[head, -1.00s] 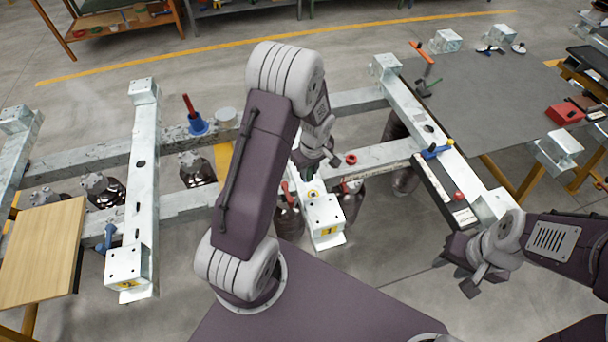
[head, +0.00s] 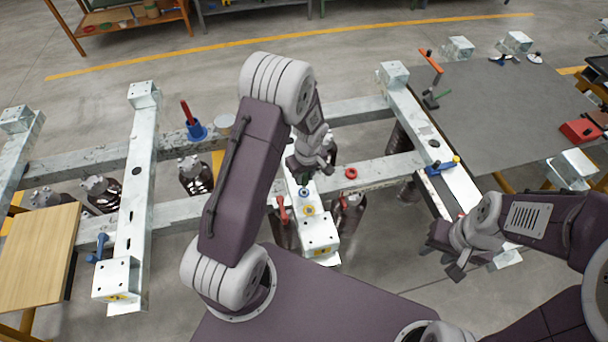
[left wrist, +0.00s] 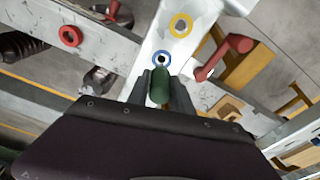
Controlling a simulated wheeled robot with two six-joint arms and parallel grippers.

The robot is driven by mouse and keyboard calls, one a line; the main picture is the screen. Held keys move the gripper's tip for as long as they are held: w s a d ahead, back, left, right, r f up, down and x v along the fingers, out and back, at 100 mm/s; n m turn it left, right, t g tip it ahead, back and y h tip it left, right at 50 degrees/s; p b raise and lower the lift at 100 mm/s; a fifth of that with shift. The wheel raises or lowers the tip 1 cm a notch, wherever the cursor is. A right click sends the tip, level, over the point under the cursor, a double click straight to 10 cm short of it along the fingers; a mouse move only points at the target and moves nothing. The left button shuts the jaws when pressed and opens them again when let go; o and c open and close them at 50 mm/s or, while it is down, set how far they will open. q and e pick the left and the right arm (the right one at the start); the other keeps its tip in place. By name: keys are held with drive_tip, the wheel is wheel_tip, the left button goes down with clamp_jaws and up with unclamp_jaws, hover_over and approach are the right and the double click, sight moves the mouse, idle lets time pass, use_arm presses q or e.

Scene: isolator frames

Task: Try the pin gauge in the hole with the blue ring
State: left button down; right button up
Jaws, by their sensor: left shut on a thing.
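My left gripper (left wrist: 161,88) is shut on the green handle of the pin gauge (left wrist: 160,92), seen in the left wrist view. The blue ring (left wrist: 155,56) lies just beyond the handle on a pale metal beam, around a dark hole. The blue ring also shows in the head view (head: 304,193), just in front of my left gripper (head: 304,172). The handle hides most of the gauge, and I cannot tell how its tip stands to the hole. My right gripper (head: 450,262) is open and empty at the right.
A yellow ring (left wrist: 181,25) lies beyond the blue one on the same beam. A red ring (left wrist: 70,36) sits on the crossing beam. A red handle (left wrist: 225,56) stands beside the rings. A grey table (head: 500,110) is at the right.

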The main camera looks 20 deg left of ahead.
use_arm(q)
drive_tip(key=shift+s+f+b, duration=0.2)
drive_tip(key=shift+f+b, duration=0.3)
drive_tip(key=shift+f, duration=0.2)
drive_tip(key=shift+r, duration=0.15)
drive_tip(key=shift+w, duration=0.2)
drive_tip(key=shift+s, duration=0.15)
drive_tip(key=shift+f+b, duration=2.65)
drive_tip(key=shift+f, duration=0.05)
idle(0.4)
drive_tip(key=shift+r, duration=0.15)
wheel_tip(320, 180, up, 8)
drive_tip(key=p, duration=0.6)
drive_tip(key=shift+f, duration=0.35)
